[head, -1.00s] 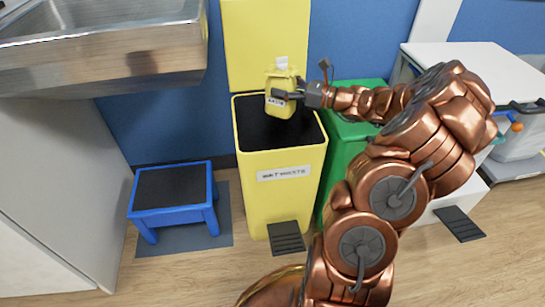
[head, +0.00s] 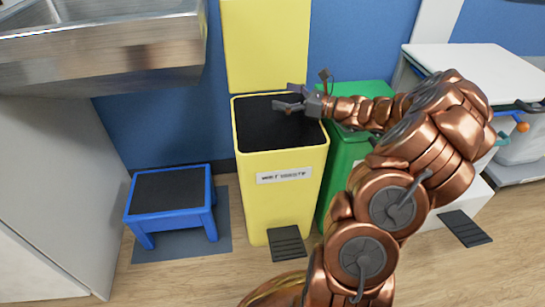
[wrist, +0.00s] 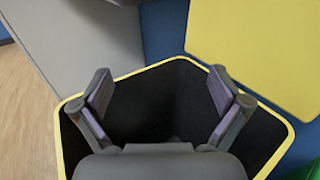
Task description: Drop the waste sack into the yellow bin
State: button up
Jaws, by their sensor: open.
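The yellow bin (head: 283,212) stands upright with its lid (head: 265,45) raised against the blue wall. Its front label appears to read "wet waste". My gripper (head: 283,97) is over the bin's mouth, open and empty. In the wrist view, my gripper (wrist: 160,105) has its two fingers spread wide above the dark inside of the yellow bin (wrist: 62,135). The waste sack is not visible in either view now; the bin's inside is too dark to show what lies in it.
A green bin (head: 335,170) stands close on the right of the yellow one. A blue step stool (head: 172,200) is on the floor to the left. A steel sink (head: 110,50) juts out at the upper left. A white-topped cart (head: 470,70) is at the right.

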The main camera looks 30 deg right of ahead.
jog(key=v, duration=1.2)
dwell(0.5)
